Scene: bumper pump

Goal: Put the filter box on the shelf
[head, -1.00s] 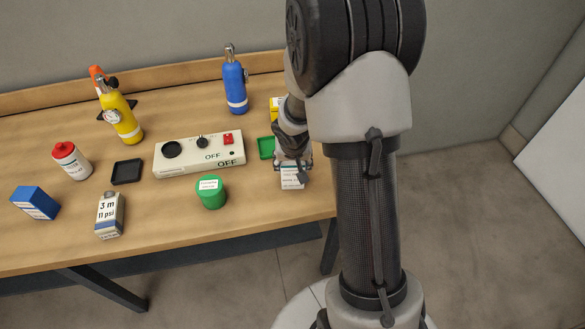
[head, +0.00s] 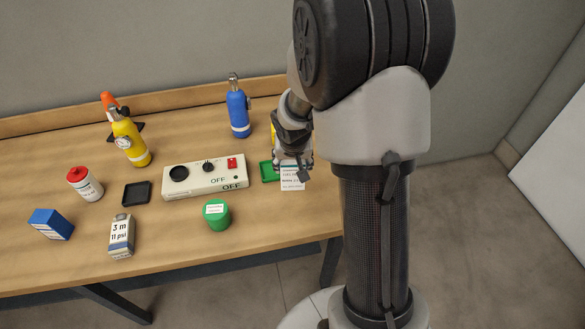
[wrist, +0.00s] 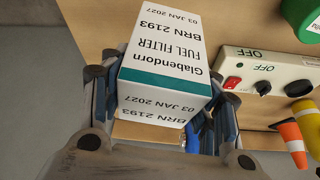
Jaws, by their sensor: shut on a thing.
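The filter box is white with a teal band; its label reads "Glabendorn FUEL FILTER BRN 2193" in the wrist view (wrist: 165,50). My gripper (wrist: 160,95) is shut on it, with one finger on each side. In the head view the box (head: 291,178) hangs below my gripper (head: 292,160), near the table's right end, and appears to be above the tabletop. The exact gap under it cannot be told. I cannot pick out a separate shelf in these views.
The table (head: 80,245) holds a white OFF switch box (head: 205,180), a green tray (head: 268,171), a green jar (head: 217,214), a black tray (head: 136,194), a blue bottle (head: 238,112) and a yellow bottle (head: 130,142). A yellow object behind my gripper is mostly hidden.

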